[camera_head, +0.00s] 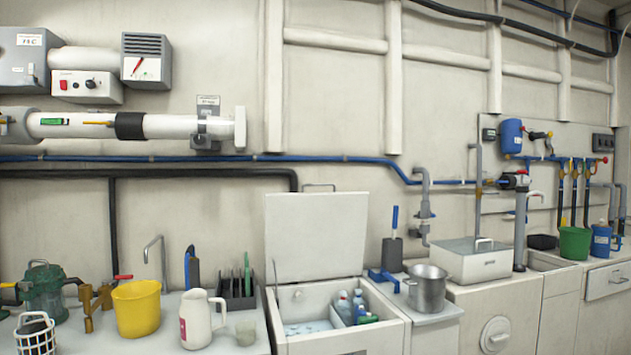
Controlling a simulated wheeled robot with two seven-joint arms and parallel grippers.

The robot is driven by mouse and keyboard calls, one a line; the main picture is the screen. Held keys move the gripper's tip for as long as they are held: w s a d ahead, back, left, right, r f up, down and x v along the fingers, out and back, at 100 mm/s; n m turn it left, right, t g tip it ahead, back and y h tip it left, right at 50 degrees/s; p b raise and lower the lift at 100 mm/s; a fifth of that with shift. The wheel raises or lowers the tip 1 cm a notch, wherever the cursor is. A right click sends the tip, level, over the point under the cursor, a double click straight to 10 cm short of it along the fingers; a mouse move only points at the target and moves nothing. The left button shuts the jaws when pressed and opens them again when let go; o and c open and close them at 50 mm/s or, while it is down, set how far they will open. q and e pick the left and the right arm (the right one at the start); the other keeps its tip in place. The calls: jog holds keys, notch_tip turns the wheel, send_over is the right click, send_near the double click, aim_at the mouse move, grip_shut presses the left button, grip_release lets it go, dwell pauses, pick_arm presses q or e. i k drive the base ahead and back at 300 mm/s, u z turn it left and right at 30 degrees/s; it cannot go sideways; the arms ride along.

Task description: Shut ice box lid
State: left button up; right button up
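The ice box (340,340) is a white chest set in the counter at the lower middle of the head view. Its lid (316,238) stands open, raised nearly upright at the back, with a metal handle (319,186) on its top edge. Inside, ice or pale water (307,327) lies on the left and several bottles (352,303) stand on the right behind a divider. A thin metal stay (276,275) shows at the box's left side. Neither of my grippers is in view.
On the left counter stand a yellow bucket (137,308), a white jug (196,319), a cup (246,333) and a black rack (237,290). A steel pot (427,287) and a blue-handled brush (393,240) stand close right of the box. The space in front of the lid is clear.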

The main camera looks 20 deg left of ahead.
aim_at(309, 235)
jog(key=z, duration=1.3)
jog(key=i, duration=2.1)
jog(key=u, duration=3.2)
